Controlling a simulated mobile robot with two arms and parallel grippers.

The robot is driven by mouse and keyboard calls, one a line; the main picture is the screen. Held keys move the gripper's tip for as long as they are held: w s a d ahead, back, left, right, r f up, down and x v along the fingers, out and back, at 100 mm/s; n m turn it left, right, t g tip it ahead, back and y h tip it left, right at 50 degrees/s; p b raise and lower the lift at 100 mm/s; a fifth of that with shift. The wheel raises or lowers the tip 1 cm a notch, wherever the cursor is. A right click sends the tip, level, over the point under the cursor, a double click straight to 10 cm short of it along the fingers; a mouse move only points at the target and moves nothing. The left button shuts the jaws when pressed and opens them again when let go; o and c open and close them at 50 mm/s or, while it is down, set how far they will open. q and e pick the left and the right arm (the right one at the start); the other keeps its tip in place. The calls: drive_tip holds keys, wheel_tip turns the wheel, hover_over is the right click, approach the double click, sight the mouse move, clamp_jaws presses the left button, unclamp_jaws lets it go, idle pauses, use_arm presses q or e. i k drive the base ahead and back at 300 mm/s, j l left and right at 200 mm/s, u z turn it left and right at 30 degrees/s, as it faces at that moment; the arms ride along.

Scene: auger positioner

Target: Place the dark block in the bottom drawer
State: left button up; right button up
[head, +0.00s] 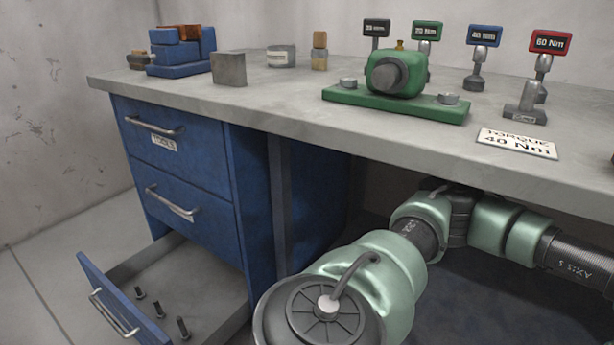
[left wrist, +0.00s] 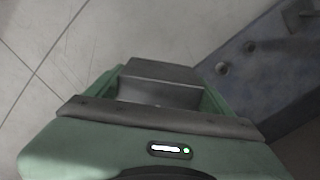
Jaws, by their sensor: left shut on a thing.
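The dark grey block (left wrist: 163,72) is between the green fingers of my left gripper (left wrist: 160,90) in the left wrist view. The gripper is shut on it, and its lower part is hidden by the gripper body. The left gripper and this block do not show in the head view. The bottom drawer (head: 122,303) of the blue cabinet is pulled open at the lower left of the head view. Several dark bolts (head: 158,310) stand in it, and the rest of its visible floor is bare. My right gripper is not in view.
The two upper drawers (head: 172,143) are shut. The bench top (head: 280,105) carries a grey block (head: 229,69), a blue fixture (head: 180,55), a green positioner (head: 396,78) and torque signs. An arm of mine fills the lower right. Tiled floor (left wrist: 40,60) lies below my left gripper.

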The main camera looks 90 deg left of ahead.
sight(193, 310)
drive_tip(key=k+j+u, duration=0.2)
drive_tip(key=k, duration=0.45)
drive_tip(key=k+u, duration=0.1)
drive_tip(key=u, duration=1.3)
drive_tip(key=j, duration=1.1)
drive_tip(key=i+j+u, duration=0.15)
drive_tip(key=j, duration=1)
